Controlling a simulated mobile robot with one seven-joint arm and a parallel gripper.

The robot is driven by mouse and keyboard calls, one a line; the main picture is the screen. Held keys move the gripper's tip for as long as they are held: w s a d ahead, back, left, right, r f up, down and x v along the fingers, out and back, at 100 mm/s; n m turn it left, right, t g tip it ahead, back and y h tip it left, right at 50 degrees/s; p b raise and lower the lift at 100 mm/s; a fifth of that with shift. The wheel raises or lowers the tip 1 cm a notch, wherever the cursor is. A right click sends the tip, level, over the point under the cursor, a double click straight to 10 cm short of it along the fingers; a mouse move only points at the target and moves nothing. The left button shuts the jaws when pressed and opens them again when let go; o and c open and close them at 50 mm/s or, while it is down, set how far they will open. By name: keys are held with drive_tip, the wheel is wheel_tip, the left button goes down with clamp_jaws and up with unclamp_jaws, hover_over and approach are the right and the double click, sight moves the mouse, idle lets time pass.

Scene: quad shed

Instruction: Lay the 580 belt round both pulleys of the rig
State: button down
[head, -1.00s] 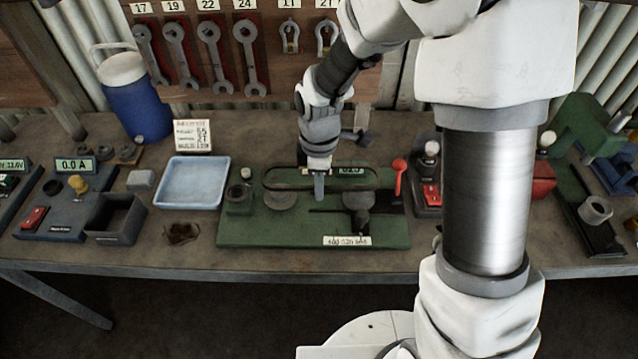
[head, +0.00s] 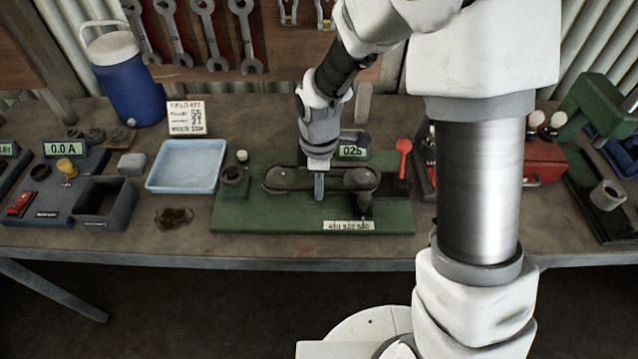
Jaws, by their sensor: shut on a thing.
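The dark belt (head: 300,189) forms a long loop at the height of the two pulleys of the green rig (head: 235,215). It appears to run round the left pulley (head: 279,177) and the right pulley (head: 361,178); whether it is fully seated I cannot tell. My gripper (head: 319,186) points down between the pulleys and is shut on the belt, hiding a short middle part of it. The belt's size mark is not readable. A red lever (head: 403,150) stands upright at the rig's right, beside a lit display (head: 352,152) reading about 025.
A blue tray (head: 187,167), a dark open box (head: 104,202) and a dark patch (head: 173,218) lie left of the rig. A blue jug (head: 130,85) stands behind. My arm hides part of the bench at right. A red device (head: 545,160) is farther right.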

idle(0.4)
drive_tip(key=c, duration=0.8)
unclamp_jaws()
drive_tip(key=shift+c, duration=0.2)
wheel_tip(320, 180, up, 17)
drive_tip(key=p, duration=0.1)
drive_tip(key=s+d+r+m+t, duration=0.2)
drive_tip(key=s+d+r+m, duration=0.2)
drive_tip(key=s+d+m, duration=0.2)
drive_tip(key=s+d+r+m+t, duration=0.3)
drive_tip(key=s+d+r+m, duration=0.1)
drive_tip(key=s+d+m, duration=0.3)
drive_tip(key=shift+s+r+m+t, duration=0.25)
drive_tip(key=shift+s+m, duration=1)
drive_tip(key=shift+m, duration=1.05)
